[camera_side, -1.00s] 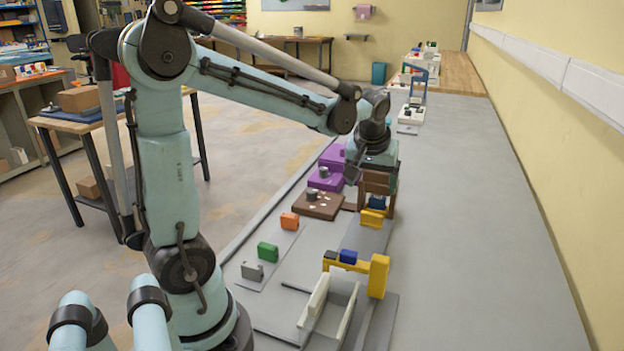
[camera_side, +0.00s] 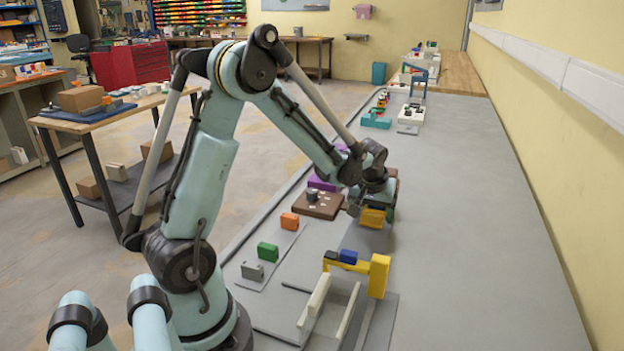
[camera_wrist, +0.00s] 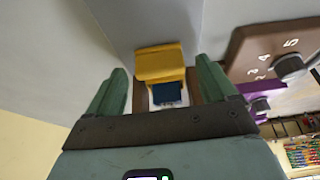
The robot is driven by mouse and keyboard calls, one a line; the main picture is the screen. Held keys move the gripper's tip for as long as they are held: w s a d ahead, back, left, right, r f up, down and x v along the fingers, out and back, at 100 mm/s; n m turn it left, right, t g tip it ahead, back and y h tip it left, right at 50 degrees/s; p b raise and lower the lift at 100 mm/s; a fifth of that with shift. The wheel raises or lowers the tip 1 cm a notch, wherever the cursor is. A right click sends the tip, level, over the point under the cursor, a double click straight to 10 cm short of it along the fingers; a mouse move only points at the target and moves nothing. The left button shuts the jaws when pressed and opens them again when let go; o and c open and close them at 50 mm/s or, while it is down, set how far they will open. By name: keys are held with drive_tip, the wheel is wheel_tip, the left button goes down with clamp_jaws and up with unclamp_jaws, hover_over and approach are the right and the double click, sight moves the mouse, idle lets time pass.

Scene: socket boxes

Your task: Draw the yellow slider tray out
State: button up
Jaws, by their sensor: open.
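The yellow slider tray (camera_side: 372,218) shows as a yellow block at the near side of the brown housing, low over a grey plate. In the wrist view the yellow tray (camera_wrist: 160,64) has a dark blue block (camera_wrist: 167,93) against it. My gripper (camera_wrist: 161,66) is open, its two green fingers on either side of the yellow and blue parts with gaps showing at both. In the side view my gripper (camera_side: 371,206) is down at the tray and hides the blue block and most of the brown housing.
A brown dial box (camera_side: 318,205) and a purple box stand left of the housing. Orange (camera_side: 289,221), green (camera_side: 268,252) and grey blocks stand nearer. A yellow bracket (camera_side: 379,276) and white rails are in front. The bench's right side is clear.

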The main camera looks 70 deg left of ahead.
drive_tip(key=shift+c, duration=0.4)
drive_tip(key=c, duration=1.4)
drive_tip(key=s+d, duration=0.8)
drive_tip(key=shift+d, duration=0.1)
drive_tip(key=shift+c, duration=0.2)
drive_tip(key=shift+s, duration=0.1)
drive_tip(key=o, duration=1.5)
drive_tip(key=shift+v, duration=6)
